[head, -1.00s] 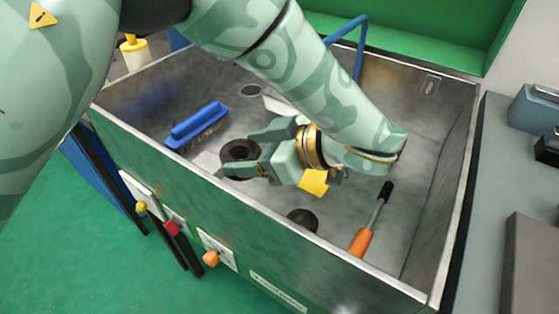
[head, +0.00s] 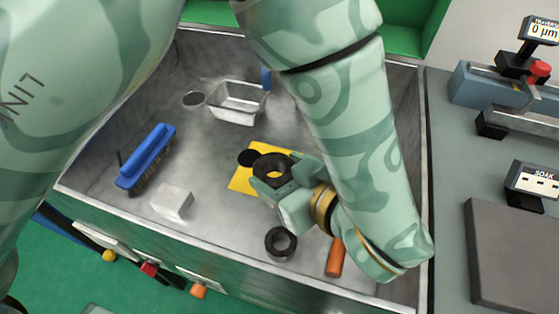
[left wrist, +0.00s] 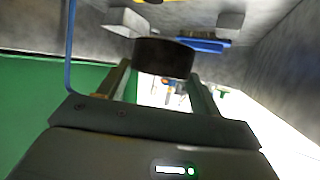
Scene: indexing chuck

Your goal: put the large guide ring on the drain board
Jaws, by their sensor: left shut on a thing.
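My left gripper (head: 272,182) is shut on a thick dark ring (head: 268,163), the larger of two rings in view. It holds the ring inside the metal basin, in front of a yellow sheet (head: 241,181) from this angle. In the left wrist view the ring (left wrist: 163,57) sits between both fingers (left wrist: 160,85). A smaller dark ring (head: 269,247) lies on the basin floor nearer the front wall. A flat grey board (head: 515,255) lies on the bench at the right, beside a SOAK display; I take it as the drain board. My right gripper is not seen.
The basin's right wall (head: 408,120) stands between the held ring and the bench (head: 445,200). A blue brush (head: 147,155), a pale block (head: 170,202), a metal tray (head: 237,102) and an orange handle (head: 335,258) are in the basin. A gauge (head: 520,85) stands at the bench's back.

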